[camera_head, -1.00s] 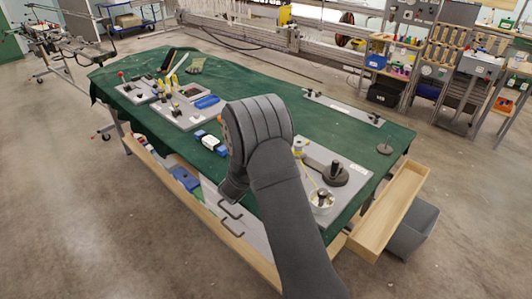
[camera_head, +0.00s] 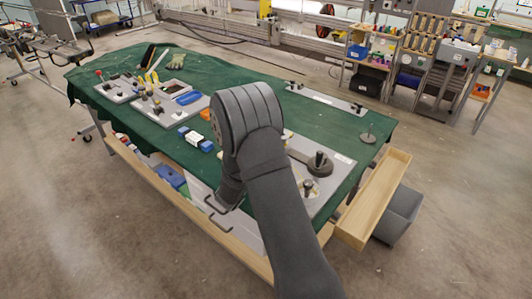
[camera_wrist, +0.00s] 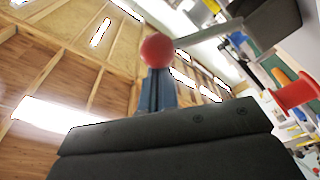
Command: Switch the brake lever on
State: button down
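In the wrist view a red ball knob (camera_wrist: 157,50) shows at the tip of my gripper (camera_wrist: 158,75). A grey lever arm (camera_wrist: 210,32) runs from near the knob to a dark block at the upper right; I take this for the brake lever. The narrow bluish fingers look close together, just below the knob in the picture. I cannot tell whether they touch it. In the head view my arm hides my gripper and whatever is at it. A small red knob (camera_head: 98,73) also stands on the left board; I cannot tell whether it is the same one.
The green-covered table (camera_head: 215,70) carries boards with parts, a blue-and-white block (camera_head: 195,138) and a dark round-based lever (camera_head: 318,163) on the right board. A wooden tray (camera_head: 375,200) sits along the right edge. In the wrist view a red spool (camera_wrist: 295,93) is at right.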

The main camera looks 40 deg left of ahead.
jog(key=shift+d+f, duration=0.1)
jog(key=shift+d, duration=0.05)
jog(key=a+r, duration=0.3)
jog(key=a, duration=0.1)
jog(key=s+d+f, duration=0.1)
jog(key=s+d, duration=0.1)
jog(key=s, duration=0.7)
dwell(0.6)
jog(key=w+a, duration=0.1)
jog(key=w, duration=0.8)
jog(key=a+f+n+g, duration=0.1)
jog(key=a+f+n, duration=0.1)
jog(key=a+n, duration=0.3)
jog(key=shift+a+f+n, duration=0.2)
jog(key=shift+f+n, duration=0.2)
jog(key=shift+n, duration=1.2)
